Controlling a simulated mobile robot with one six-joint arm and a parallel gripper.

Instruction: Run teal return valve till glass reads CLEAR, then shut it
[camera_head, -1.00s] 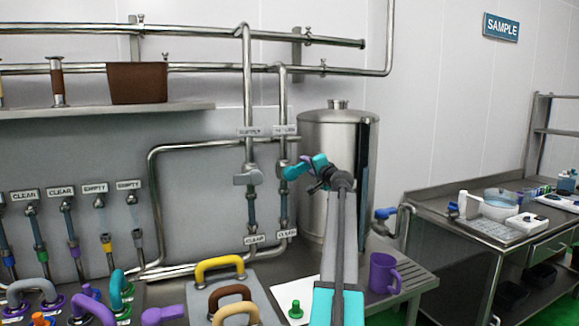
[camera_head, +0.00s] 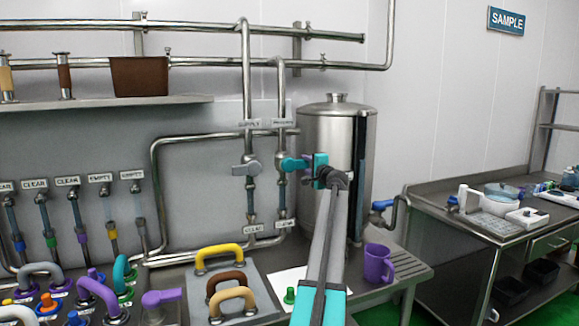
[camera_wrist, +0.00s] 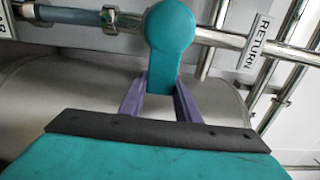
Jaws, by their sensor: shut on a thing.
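The teal return valve handle (camera_head: 293,164) is on the right vertical pipe, under the RETURN tag (camera_head: 284,121). My gripper (camera_head: 310,165) is at it from the right. In the wrist view the teal handle (camera_wrist: 170,40) stands crosswise to its pipe, and its lower end is between the purple fingers of my gripper (camera_wrist: 162,88), shut on it. The return sight glass (camera_head: 281,197) is below the valve and looks grey-blue. The tag under it (camera_head: 285,224) is too small to read surely.
A grey-handled supply valve (camera_head: 245,168) is close on the left. A steel tank (camera_head: 325,120) stands right behind my gripper. Coloured handles (camera_head: 219,256) and a purple mug (camera_head: 378,262) are on the bench below.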

